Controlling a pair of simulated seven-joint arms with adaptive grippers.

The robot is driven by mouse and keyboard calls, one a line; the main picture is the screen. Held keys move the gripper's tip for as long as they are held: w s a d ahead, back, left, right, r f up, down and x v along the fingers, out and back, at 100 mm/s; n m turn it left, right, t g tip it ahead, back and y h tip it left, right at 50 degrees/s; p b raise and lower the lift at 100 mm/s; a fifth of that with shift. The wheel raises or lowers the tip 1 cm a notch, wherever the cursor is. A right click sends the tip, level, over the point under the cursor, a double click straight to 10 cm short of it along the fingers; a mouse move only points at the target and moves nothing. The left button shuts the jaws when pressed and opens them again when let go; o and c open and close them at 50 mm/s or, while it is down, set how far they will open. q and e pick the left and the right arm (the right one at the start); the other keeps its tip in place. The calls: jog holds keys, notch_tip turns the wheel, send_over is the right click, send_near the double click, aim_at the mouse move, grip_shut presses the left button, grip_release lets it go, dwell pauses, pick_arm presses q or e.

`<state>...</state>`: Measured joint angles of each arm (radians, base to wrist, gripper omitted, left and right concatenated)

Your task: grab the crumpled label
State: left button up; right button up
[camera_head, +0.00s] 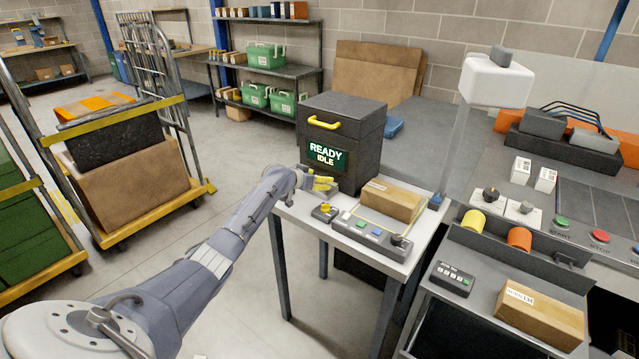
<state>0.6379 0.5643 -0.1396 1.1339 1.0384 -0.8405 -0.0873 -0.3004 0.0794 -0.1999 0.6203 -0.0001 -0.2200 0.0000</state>
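My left arm reaches in from the lower left. Its gripper (325,184) is at the left edge of the small white table (409,265), in front of the dark cabinet. It is small and partly hidden by its own wrist; I cannot tell whether the fingers are open or shut, or whether they hold anything. I cannot make out a crumpled label for certain. A tiny white scrap (200,356) lies on the floor at the bottom edge, too cut off to identify. My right gripper is not in view.
The table holds a cardboard box (392,200), a button panel (371,239) and a yellow-topped switch (325,211). The dark cabinet (343,125) with a "READY IDLE" screen stands behind.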

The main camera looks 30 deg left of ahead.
pick_arm(q)
jog(key=shift+w+f, duration=0.2)
jog(key=shift+w, duration=0.2)
jog(key=shift+c, duration=0.2)
jog(key=c, duration=0.7)
